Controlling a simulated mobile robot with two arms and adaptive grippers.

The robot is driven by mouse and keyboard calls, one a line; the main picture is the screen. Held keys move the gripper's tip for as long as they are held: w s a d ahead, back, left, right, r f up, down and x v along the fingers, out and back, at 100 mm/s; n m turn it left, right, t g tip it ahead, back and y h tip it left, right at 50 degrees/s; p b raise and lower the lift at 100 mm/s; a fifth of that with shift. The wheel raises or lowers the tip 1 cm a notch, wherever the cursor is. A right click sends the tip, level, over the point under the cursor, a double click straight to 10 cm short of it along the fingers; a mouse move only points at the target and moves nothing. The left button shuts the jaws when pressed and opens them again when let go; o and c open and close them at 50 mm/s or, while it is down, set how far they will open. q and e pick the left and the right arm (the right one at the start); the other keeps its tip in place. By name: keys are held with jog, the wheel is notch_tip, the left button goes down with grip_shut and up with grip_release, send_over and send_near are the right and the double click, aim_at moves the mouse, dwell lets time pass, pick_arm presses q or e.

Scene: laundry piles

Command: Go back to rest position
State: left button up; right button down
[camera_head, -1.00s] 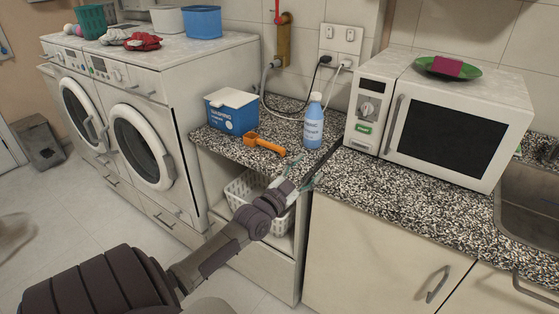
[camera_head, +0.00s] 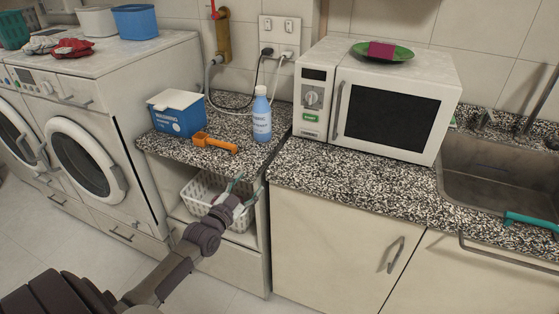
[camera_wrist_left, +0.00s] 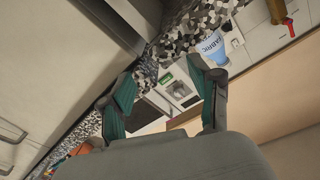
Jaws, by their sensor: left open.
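My left gripper (camera_head: 244,187) is open and empty in the head view, in front of the counter's edge. Its arm comes in from the lower left. The white laundry basket (camera_head: 205,194) on the shelf below the counter is partly behind the gripper. In the left wrist view, the two teal-padded fingers of the left gripper (camera_wrist_left: 163,94) stand apart with nothing held between them. Beyond them are the blue bottle (camera_wrist_left: 214,47) and the microwave (camera_wrist_left: 180,90). My right gripper is not seen.
The speckled counter (camera_head: 350,190) holds a blue washing powder box (camera_head: 180,122), an orange scoop (camera_head: 215,143), the bottle (camera_head: 262,120) and the microwave (camera_head: 312,108). Washing machines (camera_head: 140,90) stand left. A teal object (camera_head: 530,219) lies at the sink (camera_head: 475,185).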

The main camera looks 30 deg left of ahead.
pick_arm(q)
jog(key=s+d+f+n+g, duration=0.1)
jog(key=s+d+f+g, duration=0.3)
jog(key=f, duration=0.7)
jog(key=s+d+f+g, duration=0.1)
jog(key=s+f+g, duration=0.1)
jog(key=s+f, duration=0.7)
jog(key=s+d+f+n+g, duration=0.1)
jog(key=s+d+f+g, duration=0.15)
jog(key=f, duration=1.05)
jog(key=s+d+f+g, duration=0.3)
jog(key=s+d+f, duration=0.1)
jog(key=s, duration=0.6)
jog(key=s+d+f+g+h, duration=0.1)
jog(key=s+d+f+g, duration=0.1)
jog(key=s+d+f, duration=0.2)
jog(key=s+d+f+g, duration=0.3)
jog(key=s+f, duration=0.6)
jog(key=s, duration=0.9)
jog(key=shift+s+d+f+g+h, duration=0.2)
jog(key=shift+d+g+h, duration=0.15)
jog(key=shift+d, duration=0.35)
